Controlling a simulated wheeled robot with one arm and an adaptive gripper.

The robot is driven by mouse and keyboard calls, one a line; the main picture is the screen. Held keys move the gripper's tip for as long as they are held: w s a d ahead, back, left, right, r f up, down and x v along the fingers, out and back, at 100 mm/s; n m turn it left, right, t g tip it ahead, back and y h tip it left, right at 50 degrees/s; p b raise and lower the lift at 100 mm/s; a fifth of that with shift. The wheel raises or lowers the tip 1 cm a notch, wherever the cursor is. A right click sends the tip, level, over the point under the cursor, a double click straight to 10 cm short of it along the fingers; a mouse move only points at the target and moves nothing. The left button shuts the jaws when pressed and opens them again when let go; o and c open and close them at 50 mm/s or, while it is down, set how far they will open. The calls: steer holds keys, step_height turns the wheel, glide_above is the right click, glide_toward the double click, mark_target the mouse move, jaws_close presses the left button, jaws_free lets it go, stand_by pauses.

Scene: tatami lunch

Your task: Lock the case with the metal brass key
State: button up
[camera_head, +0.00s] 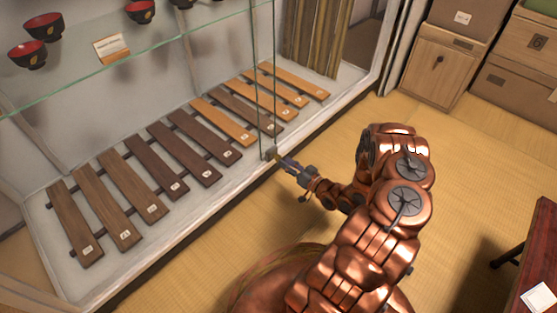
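The glass-fronted display case (175,252) fills the left and middle of the head view. A small grey metal lock (270,153) sits at the lower edge of its glass, where the glass panes meet. My gripper (288,164) points left at this lock from the front of the case. A tiny yellowish bit of the brass key (278,158) shows between the fingertips and the lock; the fingers look closed on it and hide most of it. The key's tip is at or very near the lock, but I cannot tell whether it is inside.
Inside the case are wooden slats with small labels (182,160) and, on a glass shelf, dark red bowls (35,53). Wooden boxes (437,62) stand at the back right. A reddish table (523,265) is at lower right. Tatami floor (480,160) between is clear.

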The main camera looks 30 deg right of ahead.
mark_target(279, 157)
steer(key=shift+b+x, duration=0.4)
steer(key=shift+x, duration=1.7)
steer(key=shift+c, duration=0.4)
